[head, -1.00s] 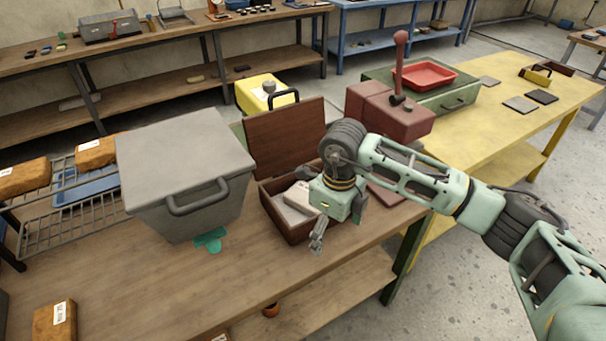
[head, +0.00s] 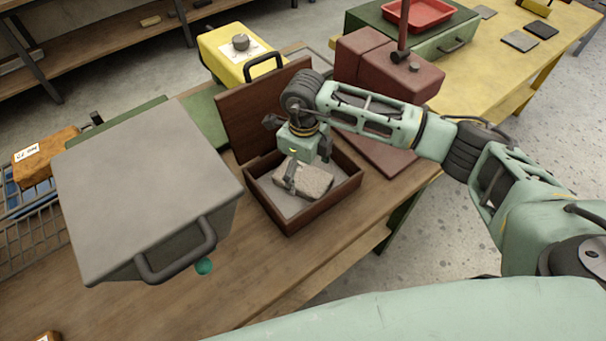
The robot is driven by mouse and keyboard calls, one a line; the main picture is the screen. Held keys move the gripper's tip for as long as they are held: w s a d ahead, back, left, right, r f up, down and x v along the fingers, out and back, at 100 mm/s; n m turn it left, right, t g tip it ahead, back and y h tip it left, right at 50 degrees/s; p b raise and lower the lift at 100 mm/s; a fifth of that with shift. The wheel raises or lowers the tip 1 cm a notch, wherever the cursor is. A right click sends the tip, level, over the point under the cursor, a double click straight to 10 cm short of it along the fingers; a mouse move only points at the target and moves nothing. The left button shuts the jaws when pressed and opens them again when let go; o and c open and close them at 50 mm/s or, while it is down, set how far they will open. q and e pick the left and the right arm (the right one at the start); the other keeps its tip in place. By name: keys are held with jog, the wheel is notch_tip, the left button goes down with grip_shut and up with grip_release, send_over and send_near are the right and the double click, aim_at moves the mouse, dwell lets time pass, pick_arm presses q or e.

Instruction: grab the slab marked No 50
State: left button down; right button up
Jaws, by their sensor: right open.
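A rough grey-beige slab (head: 312,181) lies in an open dark wooden box (head: 308,219) on the workbench. I see no readable mark on it from here. My right gripper (head: 294,178) points down into the box, over the left part of the slab. It is open, with a finger in front of the slab; whether it touches is unclear. The gripper hides part of the slab. An orange-brown block with a white label (head: 45,156) lies at the far left, its marking not clearly readable. My left gripper is out of view.
A large grey lidded bin (head: 145,190) stands left of the box. The box's raised lid (head: 245,112) stands behind it, near a yellow case (head: 235,60). A dark red machine (head: 385,70) stands behind my right arm. The bench's front strip is mostly clear.

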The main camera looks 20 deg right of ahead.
notch_tip(320, 180, down, 3)
jog(key=shift+w+r, duration=0.1)
jog(key=shift+r, duration=0.1)
jog(key=c, duration=0.7)
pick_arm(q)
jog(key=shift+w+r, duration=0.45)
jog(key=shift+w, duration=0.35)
pick_arm(e)
jog(key=c, duration=0.9)
